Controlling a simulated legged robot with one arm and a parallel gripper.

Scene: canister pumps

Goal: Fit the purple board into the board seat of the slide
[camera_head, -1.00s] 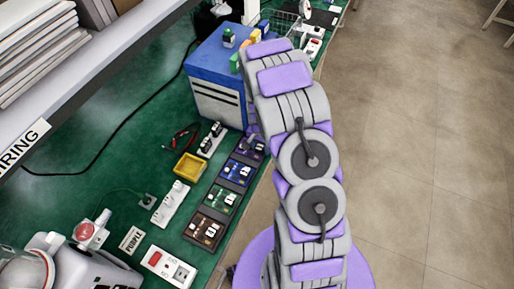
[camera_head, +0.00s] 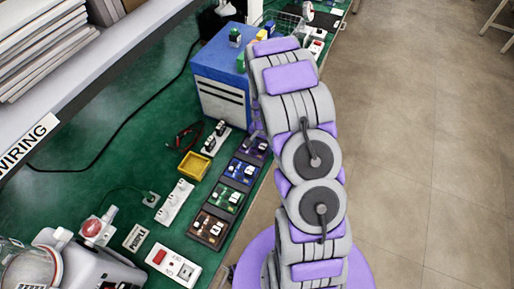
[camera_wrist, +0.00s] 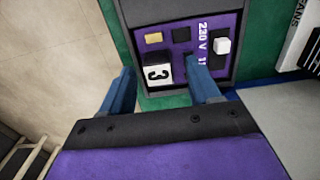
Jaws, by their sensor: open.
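The purple board (camera_wrist: 181,36) lies in a dark tray at the top of the wrist view. It carries a white block marked 3 (camera_wrist: 158,72), a small white knob, a yellow part, dark parts and "230 V" lettering. My gripper (camera_wrist: 162,68) is open, with blue fingers left and right of the marked block in the picture. I cannot tell whether they touch it. In the head view the purple board (camera_head: 256,147) is at the far end of a row of boards, partly hidden by my arm. I cannot make out the slide's board seat.
Blue (camera_head: 239,171), green (camera_head: 227,197) and brown (camera_head: 209,229) boards lie along the bench edge. A blue-and-white box (camera_head: 222,75) stands beyond them. Open floor is right of my arm.

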